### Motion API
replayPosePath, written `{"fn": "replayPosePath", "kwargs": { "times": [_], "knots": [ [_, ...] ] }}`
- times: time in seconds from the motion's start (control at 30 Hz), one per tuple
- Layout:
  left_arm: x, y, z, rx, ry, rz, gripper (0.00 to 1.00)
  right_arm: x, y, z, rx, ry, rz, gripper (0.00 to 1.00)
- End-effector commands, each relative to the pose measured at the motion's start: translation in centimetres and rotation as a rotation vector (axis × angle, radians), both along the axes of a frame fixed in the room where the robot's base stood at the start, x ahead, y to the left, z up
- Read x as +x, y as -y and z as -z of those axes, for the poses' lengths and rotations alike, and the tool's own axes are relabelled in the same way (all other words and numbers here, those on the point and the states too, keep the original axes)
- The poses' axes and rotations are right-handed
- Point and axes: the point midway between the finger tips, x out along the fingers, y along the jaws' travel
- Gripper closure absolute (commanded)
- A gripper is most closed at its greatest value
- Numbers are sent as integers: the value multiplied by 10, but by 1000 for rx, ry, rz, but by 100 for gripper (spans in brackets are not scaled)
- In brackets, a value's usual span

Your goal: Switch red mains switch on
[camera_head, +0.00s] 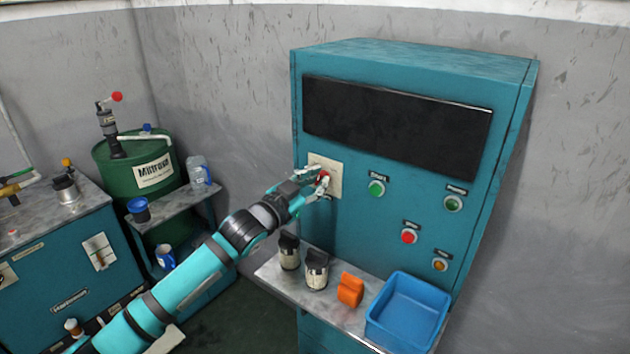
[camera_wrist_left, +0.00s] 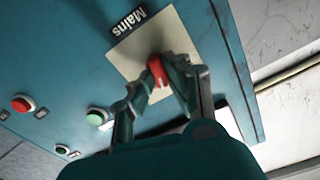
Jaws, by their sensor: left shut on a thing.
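The red mains switch (camera_head: 324,177) sits on a cream plate (camera_head: 337,180) at the left of the teal control cabinet's front. In the left wrist view the switch (camera_wrist_left: 156,72) stands on the plate (camera_wrist_left: 125,55), beside a black "Mains" label (camera_wrist_left: 129,21). My left gripper (camera_head: 320,181) is at the plate, its fingers on either side of the switch. It is shut on the red switch, also in the left wrist view (camera_wrist_left: 160,80). The fingers partly hide the switch and plate. My right gripper is not in view.
The cabinet front also has a green button (camera_head: 376,188), a red button (camera_head: 409,236) and others to the right. Below, a shelf holds a blue bin (camera_head: 408,308), an orange object (camera_head: 350,289) and two dark-topped containers (camera_head: 316,270). A green drum (camera_head: 130,185) stands left.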

Motion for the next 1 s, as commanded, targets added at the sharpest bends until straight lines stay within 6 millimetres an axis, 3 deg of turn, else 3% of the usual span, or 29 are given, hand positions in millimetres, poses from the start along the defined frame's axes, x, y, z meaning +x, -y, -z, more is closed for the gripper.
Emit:
{"fn": "replayPosePath", "kwargs": {
  "times": [0.5, 1.0],
  "knots": [
    [-1, 1, 2, 322, 229, 0, 100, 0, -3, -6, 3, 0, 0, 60],
    [-1, 2, 3, 412, 294, 0, 100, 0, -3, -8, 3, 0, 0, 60]
  ]
}}
